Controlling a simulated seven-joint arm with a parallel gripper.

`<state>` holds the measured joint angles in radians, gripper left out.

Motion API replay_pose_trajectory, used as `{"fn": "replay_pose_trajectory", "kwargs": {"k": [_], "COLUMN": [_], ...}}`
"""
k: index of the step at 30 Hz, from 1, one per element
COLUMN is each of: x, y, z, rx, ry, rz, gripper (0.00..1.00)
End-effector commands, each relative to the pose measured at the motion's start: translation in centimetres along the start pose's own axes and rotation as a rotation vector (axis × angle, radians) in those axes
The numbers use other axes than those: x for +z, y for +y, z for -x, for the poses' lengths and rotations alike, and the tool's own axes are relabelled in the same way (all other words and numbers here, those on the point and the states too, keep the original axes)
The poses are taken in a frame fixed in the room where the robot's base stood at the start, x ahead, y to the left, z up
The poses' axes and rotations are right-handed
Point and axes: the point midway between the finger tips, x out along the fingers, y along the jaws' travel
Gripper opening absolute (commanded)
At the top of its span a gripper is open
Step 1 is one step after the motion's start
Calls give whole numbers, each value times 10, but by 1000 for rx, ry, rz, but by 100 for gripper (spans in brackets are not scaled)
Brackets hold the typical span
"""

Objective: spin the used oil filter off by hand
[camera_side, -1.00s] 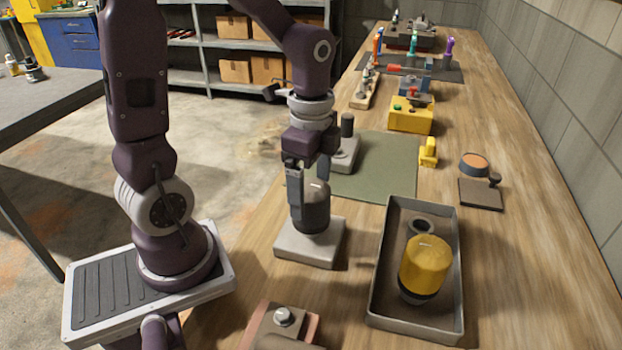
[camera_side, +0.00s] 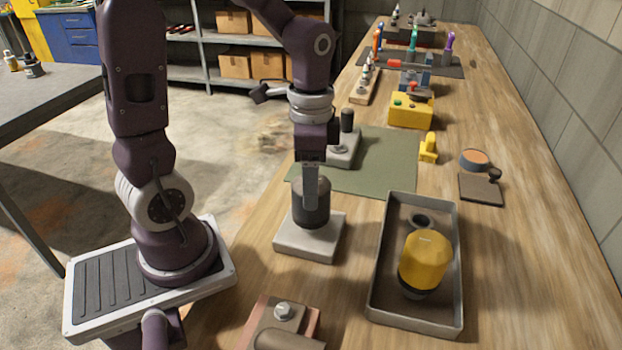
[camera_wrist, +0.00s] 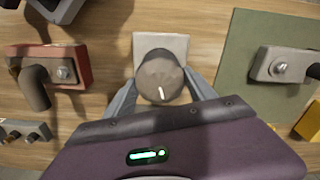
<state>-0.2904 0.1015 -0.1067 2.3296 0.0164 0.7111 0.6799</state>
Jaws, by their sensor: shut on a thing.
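The used oil filter, a dark grey-brown cylinder (camera_side: 311,206), stands upright on a pale square block (camera_side: 309,243) near the bench's front edge. In the wrist view the filter's round top (camera_wrist: 160,78) shows from above, with a white mark pointing toward the bottom of the picture. My gripper (camera_side: 311,192) comes down from above and is shut on the filter. In the wrist view its two fingers (camera_wrist: 162,92) lie on either side of the filter. The filter's foot meets the block, and I cannot see any gap there.
A grey tray (camera_side: 456,285) to the right holds a yellow filter (camera_side: 424,262) and a dark ring (camera_side: 421,221). A green mat (camera_side: 385,165) with a grey block lies behind. A reddish block with a bolt (camera_side: 283,312) stands in front. Bare wood lies between block and tray.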

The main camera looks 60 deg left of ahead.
Motion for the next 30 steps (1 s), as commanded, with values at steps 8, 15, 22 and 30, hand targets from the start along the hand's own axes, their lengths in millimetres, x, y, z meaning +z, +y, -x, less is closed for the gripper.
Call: {"fn": "replay_pose_trajectory", "kwargs": {"k": [8, 15, 22, 30], "x": [0, 0, 0, 0], "y": [0, 0, 0, 0], "z": [0, 0, 0, 1], "rx": [0, 0, 0, 0], "ry": [0, 0, -1, -1], "rz": [190, 403, 490, 761], "gripper": [4, 4, 4, 4]}}
